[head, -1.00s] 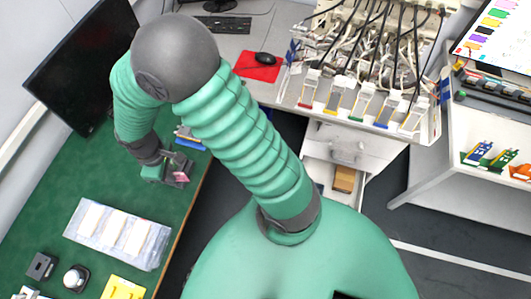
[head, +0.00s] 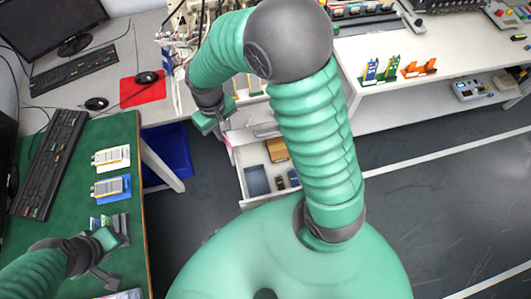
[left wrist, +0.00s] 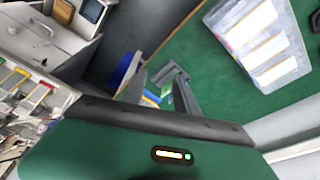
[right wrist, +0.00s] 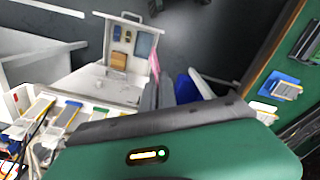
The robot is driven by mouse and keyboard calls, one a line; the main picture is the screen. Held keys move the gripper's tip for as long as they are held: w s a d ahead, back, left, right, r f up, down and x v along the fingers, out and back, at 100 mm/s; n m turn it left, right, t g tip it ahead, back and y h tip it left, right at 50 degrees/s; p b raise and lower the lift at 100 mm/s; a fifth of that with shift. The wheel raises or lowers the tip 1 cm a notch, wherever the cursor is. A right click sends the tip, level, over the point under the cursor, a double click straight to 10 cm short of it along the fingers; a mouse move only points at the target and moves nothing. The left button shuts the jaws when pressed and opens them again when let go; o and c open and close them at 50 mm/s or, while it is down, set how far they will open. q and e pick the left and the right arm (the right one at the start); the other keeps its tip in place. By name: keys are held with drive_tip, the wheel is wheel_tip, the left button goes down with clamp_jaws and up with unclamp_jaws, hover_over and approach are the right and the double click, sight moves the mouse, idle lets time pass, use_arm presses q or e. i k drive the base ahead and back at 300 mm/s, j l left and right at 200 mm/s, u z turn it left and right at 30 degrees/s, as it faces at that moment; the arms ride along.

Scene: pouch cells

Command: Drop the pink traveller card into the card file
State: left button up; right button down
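The pink traveller card (right wrist: 154,62) stands out from between the fingers of my right gripper (right wrist: 157,92) in the right wrist view. In the head view my right gripper (head: 214,124) is high, just left of the open drawer, and a little of the card shows below it. My left gripper (head: 110,250) is low over the green table, its fingers apart. Its spread fingers (left wrist: 160,92) also show in the left wrist view. I cannot tell for sure which thing is the card file; the open drawer (head: 241,184) holds a grey-blue tray (head: 257,181) and a brown box (head: 277,150).
A blue bin (head: 167,154) stands on the floor between the green table and the drawer. Cards or cells on blue and white holders (head: 111,187) lie on the green table beside a keyboard (head: 48,160). The floor right of my arm is clear.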

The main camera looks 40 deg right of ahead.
sight(261, 184)
drive_tip(key=k+z, duration=0.8)
drive_tip(key=z, duration=0.15)
drive_tip(key=i+j, duration=0.15)
drive_tip(key=i, duration=0.45)
drive_tip(key=i+j, duration=0.2)
drive_tip(key=i, duration=0.35)
